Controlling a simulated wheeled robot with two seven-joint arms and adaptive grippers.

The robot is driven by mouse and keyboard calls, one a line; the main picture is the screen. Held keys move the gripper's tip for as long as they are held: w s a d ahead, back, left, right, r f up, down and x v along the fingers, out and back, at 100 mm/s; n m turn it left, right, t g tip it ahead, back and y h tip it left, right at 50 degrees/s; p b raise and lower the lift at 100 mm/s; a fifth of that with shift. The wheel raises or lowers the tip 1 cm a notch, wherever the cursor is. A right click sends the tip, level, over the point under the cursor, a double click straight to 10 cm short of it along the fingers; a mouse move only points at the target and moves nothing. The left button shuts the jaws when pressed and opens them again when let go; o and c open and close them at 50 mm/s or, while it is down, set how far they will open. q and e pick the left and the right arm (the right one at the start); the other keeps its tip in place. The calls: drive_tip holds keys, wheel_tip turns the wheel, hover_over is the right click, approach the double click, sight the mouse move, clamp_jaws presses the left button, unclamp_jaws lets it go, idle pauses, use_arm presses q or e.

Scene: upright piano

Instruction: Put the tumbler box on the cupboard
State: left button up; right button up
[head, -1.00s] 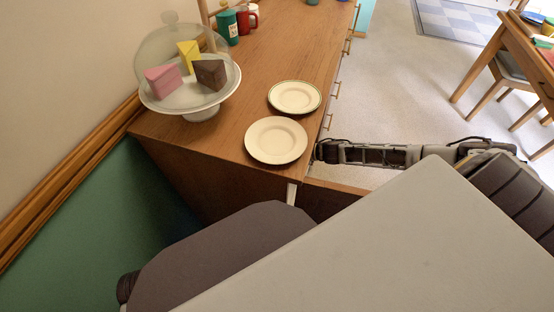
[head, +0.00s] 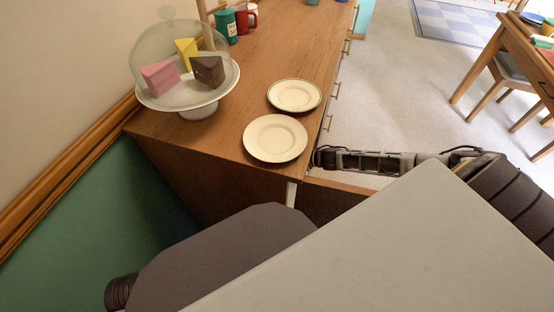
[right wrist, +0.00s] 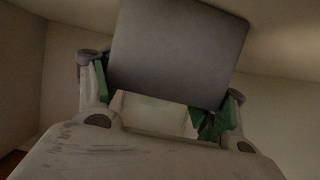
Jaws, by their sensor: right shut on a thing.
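The tumbler box (right wrist: 180,52) shows in the right wrist view as a plain grey, slightly tilted block. My right gripper (right wrist: 155,112) is shut on it, with green-padded fingers at both sides. In the head view a large pale flat surface with a sharp corner, seemingly the same box (head: 390,245), fills the lower right close to the camera and hides what is below it. The wooden cupboard (head: 215,150) runs away from me at upper left to centre, beyond the box. My left gripper is not in view.
Two pale plates, the nearer (head: 275,138) and the farther (head: 294,95), lie on the cupboard top. A glass-domed cake stand (head: 199,107) stands left of them. A green cup (head: 226,26) and red mug (head: 250,17) stand behind. Bare wood shows between the stand and plates.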

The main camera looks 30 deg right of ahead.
drive_tip(key=shift+f, duration=0.1)
drive_tip(key=o, duration=0.9)
drive_tip(key=shift+s, duration=0.1)
drive_tip(key=shift+c, duration=0.2)
drive_tip(key=shift+o, duration=1.4)
drive_tip(key=shift+s+d, duration=0.1)
drive_tip(key=shift+d, duration=0.05)
